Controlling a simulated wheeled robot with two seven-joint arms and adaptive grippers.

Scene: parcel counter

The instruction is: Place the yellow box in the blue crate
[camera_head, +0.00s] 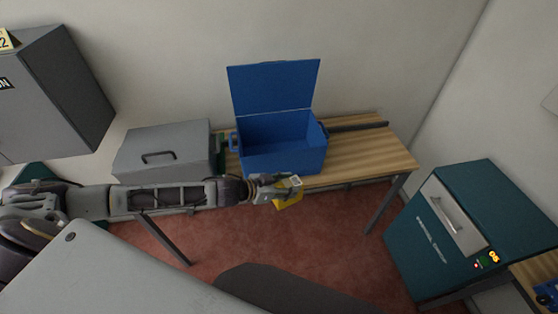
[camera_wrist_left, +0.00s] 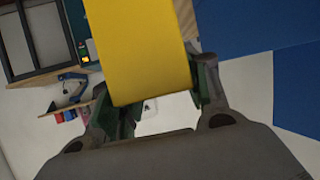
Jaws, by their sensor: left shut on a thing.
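The yellow box (camera_head: 289,199) is held in my left gripper (camera_head: 284,188) in front of the blue crate, near the front edge of the wooden bench. The left wrist view shows the yellow box (camera_wrist_left: 150,45) large, between the two fingers of my left gripper (camera_wrist_left: 160,100), which is shut on it. The blue crate (camera_head: 285,163) stands on the bench with its lid (camera_head: 274,88) raised at the back. Its inside is only partly visible. Blue surfaces also show at the right of the left wrist view. My right gripper is not in view.
A grey case (camera_head: 165,152) with a handle stands left of the crate. The wooden bench (camera_head: 375,155) is mostly bare right of the crate, with a dark bar along the back. A teal cabinet (camera_head: 470,235) stands at the right. Red floor lies in front.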

